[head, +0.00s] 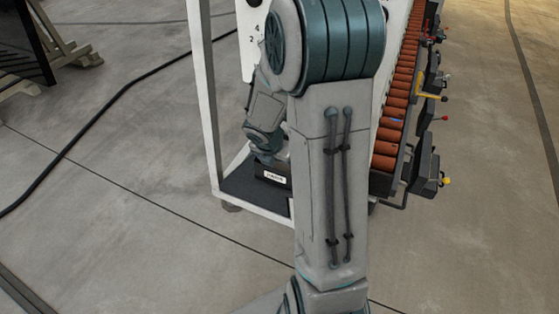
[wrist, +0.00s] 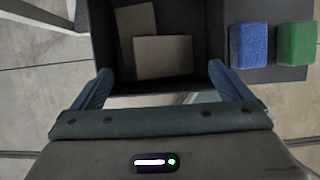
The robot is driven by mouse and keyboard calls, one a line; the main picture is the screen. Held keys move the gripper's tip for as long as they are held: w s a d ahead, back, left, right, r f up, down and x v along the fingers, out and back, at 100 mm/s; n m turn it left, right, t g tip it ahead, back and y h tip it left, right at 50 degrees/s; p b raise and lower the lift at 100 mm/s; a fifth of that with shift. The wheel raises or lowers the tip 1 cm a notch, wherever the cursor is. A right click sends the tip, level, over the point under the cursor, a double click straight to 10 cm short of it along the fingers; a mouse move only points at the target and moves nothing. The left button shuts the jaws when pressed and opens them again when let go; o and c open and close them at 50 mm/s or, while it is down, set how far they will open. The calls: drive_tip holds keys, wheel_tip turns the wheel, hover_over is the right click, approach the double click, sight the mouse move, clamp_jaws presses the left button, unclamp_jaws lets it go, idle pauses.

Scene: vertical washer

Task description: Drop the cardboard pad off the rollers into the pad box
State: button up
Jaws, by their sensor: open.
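The pad box is a dark open box (wrist: 213,25) in the wrist view. Two tan cardboard pads lie in it: one flat near the front (wrist: 163,56), and one tilted behind it (wrist: 136,18), partly covered. My gripper (wrist: 160,72) is open, its two blue fingers apart over the near part of the box, with nothing between them. In the head view the dark box with a white label (head: 273,177) stands on the low shelf of the white frame, below my wrist. The fingers are mostly hidden there. The orange rollers (head: 389,134) run behind my arm; I see no pad on their visible part.
A blue block (wrist: 248,46) and a green block (wrist: 296,43) sit right of the box on the dark shelf (wrist: 270,73). White frame posts (head: 205,90) stand close to my arm. Small fixtures (head: 425,180) line the rollers' right side. The floor at left is open, with a black cable (head: 100,112).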

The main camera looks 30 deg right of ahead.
drive_tip(key=s+a+r+m+p, duration=0.1)
drive_tip(key=s+a+r+m, duration=0.25)
drive_tip(key=r+m, duration=0.3)
drive_tip(key=s+a+r+m+p, duration=0.1)
drive_tip(key=s+a+r+m, duration=0.1)
drive_tip(key=s+r+m, duration=0.45)
drive_tip(key=s+a+r+m+y, duration=0.3)
drive_tip(key=s+a+r+m, duration=0.2)
drive_tip(key=m, duration=0.7)
drive_tip(key=shift+s+a+r+m+y, duration=0.3)
drive_tip(key=shift+s+a+m, duration=0.1)
drive_tip(key=shift+s+a, duration=0.85)
drive_tip(key=shift+s+d, duration=0.15)
